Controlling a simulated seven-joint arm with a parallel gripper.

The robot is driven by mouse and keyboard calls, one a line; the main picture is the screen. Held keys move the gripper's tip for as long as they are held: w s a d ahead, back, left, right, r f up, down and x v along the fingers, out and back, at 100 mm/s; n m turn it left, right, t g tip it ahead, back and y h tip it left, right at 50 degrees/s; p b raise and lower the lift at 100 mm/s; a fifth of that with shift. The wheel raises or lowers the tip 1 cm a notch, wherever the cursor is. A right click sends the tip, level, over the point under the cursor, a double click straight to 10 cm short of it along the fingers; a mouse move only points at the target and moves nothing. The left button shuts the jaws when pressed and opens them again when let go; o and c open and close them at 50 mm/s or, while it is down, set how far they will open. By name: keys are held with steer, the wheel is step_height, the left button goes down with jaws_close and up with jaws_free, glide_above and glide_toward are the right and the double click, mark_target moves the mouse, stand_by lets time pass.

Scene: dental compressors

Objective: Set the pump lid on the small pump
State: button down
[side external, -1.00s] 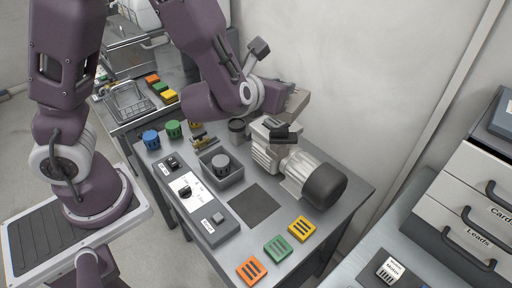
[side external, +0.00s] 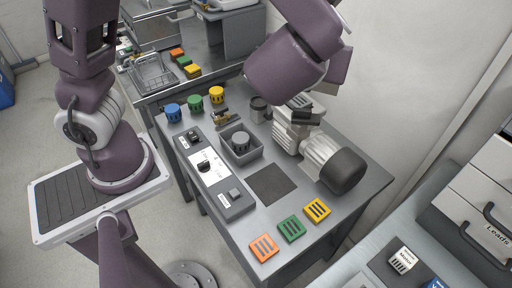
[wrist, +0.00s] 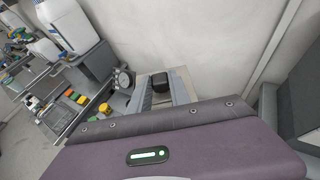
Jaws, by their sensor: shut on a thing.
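My gripper (wrist: 160,92) shows in the wrist view beyond the purple hand, its grey fingers closed around a black piece, which appears to be the pump lid (wrist: 161,82). The machine that appears to be the small pump (side external: 316,150) lies at the bench's back right, with a ribbed silver body and a dark round end. A black part sits over its pale head, just below my arm. The gap between gripper and pump cannot be judged.
A grey box (side external: 258,157) holds a dark round part. A control panel (side external: 218,178) lies in front of it. Blue (side external: 173,112), green and yellow knobs stand at the left. Coloured slotted blocks (side external: 291,228) line the front right. A dark square mat (side external: 271,184) is bare.

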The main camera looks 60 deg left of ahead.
steer(key=s+d+f+n+g+y, duration=0.1)
steer(key=s+d, duration=0.3)
steer(key=s, duration=0.3)
steer(key=s+d+n+g+y, duration=0.1)
steer(key=s+d, duration=0.3)
steer(key=s, duration=0.4)
glide_above(278, 178)
step_height(278, 178, down, 29)
steer(key=shift+f, duration=2.6)
steer(key=c, duration=1.2)
jaws_free()
steer(key=shift+f, duration=0.15)
